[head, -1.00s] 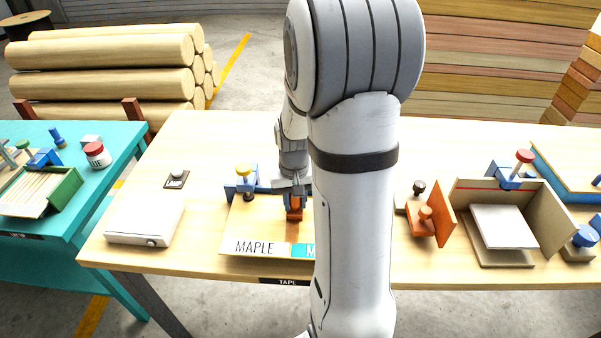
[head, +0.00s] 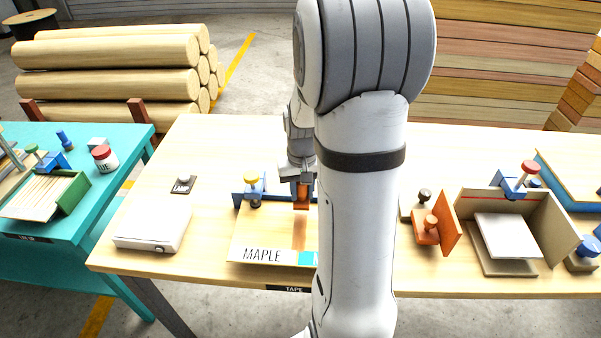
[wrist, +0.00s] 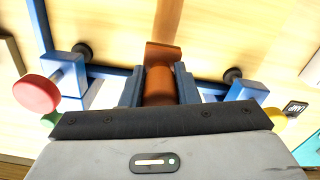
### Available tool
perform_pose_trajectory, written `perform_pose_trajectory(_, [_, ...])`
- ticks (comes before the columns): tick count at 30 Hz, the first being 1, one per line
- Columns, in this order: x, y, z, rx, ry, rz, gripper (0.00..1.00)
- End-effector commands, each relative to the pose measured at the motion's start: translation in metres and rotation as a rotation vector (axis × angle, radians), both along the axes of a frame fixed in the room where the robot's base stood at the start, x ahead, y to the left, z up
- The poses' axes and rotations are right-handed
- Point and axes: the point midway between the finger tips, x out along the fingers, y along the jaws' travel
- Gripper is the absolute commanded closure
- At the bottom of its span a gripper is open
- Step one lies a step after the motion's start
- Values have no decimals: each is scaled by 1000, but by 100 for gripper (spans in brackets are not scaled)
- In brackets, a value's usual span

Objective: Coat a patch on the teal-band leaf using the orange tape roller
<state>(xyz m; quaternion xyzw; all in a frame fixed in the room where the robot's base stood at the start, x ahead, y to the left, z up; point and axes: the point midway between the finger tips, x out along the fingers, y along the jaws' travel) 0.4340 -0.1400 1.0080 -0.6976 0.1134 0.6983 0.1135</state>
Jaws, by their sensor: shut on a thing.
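The leaf (head: 265,232) is a pale wood sheet on the bench, with a front edge label reading MAPLE and a teal band (head: 308,258) partly hidden by my arm. My gripper (head: 301,182) is shut on the orange tape roller (head: 301,195), over the leaf's back part. The roller also shows between the jaws in the wrist view (wrist: 159,85). A brownish-orange strip (head: 299,232) runs along the leaf from the roller towards the label; it also shows in the wrist view (wrist: 168,18). Whether the roller touches the leaf is unclear.
A blue clamp with a yellow knob (head: 251,180) stands at the leaf's back left; a red-knobbed clamp (wrist: 36,93) shows in the wrist view. A white box (head: 152,230) lies left. An orange block with a knob (head: 428,228) and an angled fixture (head: 550,220) stand right.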

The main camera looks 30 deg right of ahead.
Motion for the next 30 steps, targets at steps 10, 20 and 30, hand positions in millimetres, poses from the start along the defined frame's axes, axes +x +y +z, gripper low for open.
perform_pose_trajectory(10, [2, 3, 35, -1, -3, 7, 100])
perform_pose_trajectory(20, [1, 3, 40, -1, -2, 8, 100])
perform_pose_trajectory(30, [2, 3, 40, 0, -1, 9, 100])
